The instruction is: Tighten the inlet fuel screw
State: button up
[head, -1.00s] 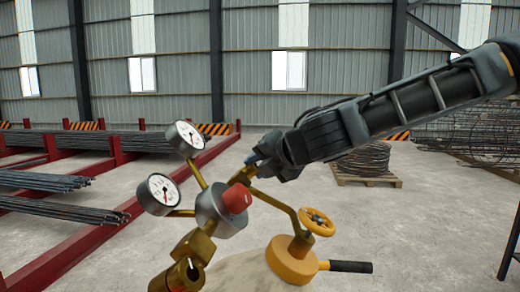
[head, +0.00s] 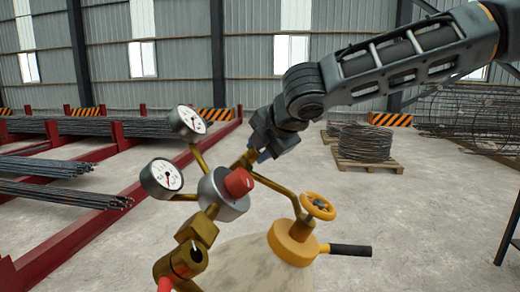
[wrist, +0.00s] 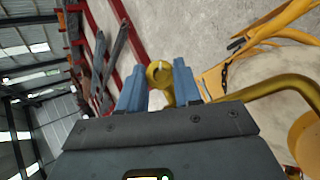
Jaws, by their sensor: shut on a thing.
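The brass inlet fuel screw fitting (head: 244,161) sits behind the regulator body, on the side toward my arm. My gripper (head: 260,152) is at its end, with the blue fingertips on either side of the brass. In the wrist view the fingers of my gripper (wrist: 159,84) are shut on the brass piece, whose round end (wrist: 160,72) shows between them. The regulator (head: 222,194) is a grey round body with a red knob (head: 239,182). The screw's far side and thread are hidden by the knob and fingers.
Two white dial gauges (head: 161,178) stand on brass stems at the left. A yellow valve handwheel (head: 318,206) and a black lever (head: 350,250) are right of the regulator. Red racks of rebar (head: 60,195) stand at left.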

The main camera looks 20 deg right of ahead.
jog(key=shift+d+f, duration=0.1)
jog(key=o, duration=0.8)
jog(key=shift+c, duration=0.2)
jog(key=b+v, duration=0.1)
jog(key=v, duration=0.6)
jog(key=shift+s+r, duration=0.25)
jog(key=shift+r, duration=0.05)
